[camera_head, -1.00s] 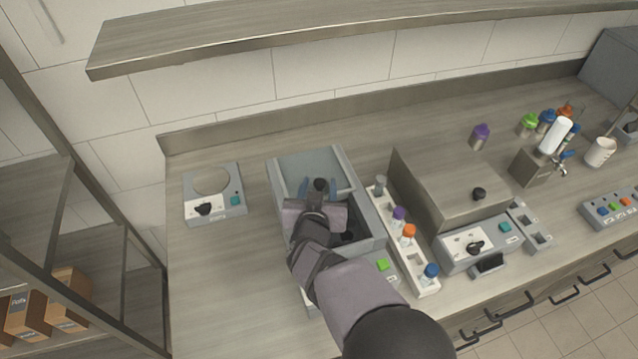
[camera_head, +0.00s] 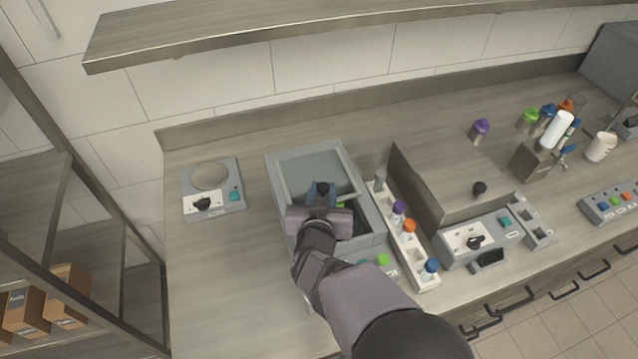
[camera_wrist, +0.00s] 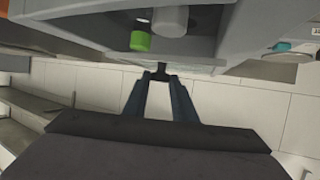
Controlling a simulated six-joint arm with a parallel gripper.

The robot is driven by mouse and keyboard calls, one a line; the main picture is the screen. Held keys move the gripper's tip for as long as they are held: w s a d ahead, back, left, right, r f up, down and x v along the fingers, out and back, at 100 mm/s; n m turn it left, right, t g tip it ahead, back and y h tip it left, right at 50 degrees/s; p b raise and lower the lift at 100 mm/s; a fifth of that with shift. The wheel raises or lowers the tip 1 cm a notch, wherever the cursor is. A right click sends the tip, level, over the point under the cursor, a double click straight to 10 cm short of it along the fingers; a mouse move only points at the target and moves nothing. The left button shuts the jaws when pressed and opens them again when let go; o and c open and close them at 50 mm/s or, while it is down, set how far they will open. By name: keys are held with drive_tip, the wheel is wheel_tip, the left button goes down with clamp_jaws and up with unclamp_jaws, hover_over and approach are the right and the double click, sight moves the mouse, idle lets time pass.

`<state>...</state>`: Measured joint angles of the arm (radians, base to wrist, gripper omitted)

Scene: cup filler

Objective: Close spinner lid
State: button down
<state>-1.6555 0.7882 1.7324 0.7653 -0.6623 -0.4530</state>
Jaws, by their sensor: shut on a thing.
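The spinner is a grey box (camera_head: 372,213) in the middle of the counter. Its lid (camera_head: 308,168), a framed grey panel, slants over the back part and leaves the front part open. A green-capped tube shows inside, clearest in the wrist view (camera_wrist: 140,41), beside a pale cylinder (camera_wrist: 170,20). My gripper (camera_head: 321,188) is over the box at the lid's front edge. In the wrist view its blue fingers (camera_wrist: 160,78) are shut on the small black lid knob (camera_wrist: 160,69). My arm hides part of the box's front.
A rack of capped tubes (camera_head: 413,252) stands close to the right of the spinner. Beyond it is a steel-covered machine (camera_head: 465,180) with a black knob. A small grey device (camera_head: 228,197) stands to the left. The counter between that device and the spinner is clear.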

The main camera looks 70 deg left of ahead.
drive_tip(key=d+b, duration=0.1)
drive_tip(key=d, duration=1)
drive_tip(key=shift+b, duration=0.35)
drive_tip(key=shift+d+f, duration=0.1)
drive_tip(key=shift+d, duration=0.05)
drive_tip(key=c, duration=1.8)
unclamp_jaws()
drive_tip(key=shift+o, duration=1.4)
drive_tip(key=shift+d, duration=0.2)
drive_tip(key=shift+a, duration=0.1)
drive_tip(key=b+v, duration=0.1)
drive_tip(key=v, duration=0.6)
drive_tip(key=shift+d, duration=0.2)
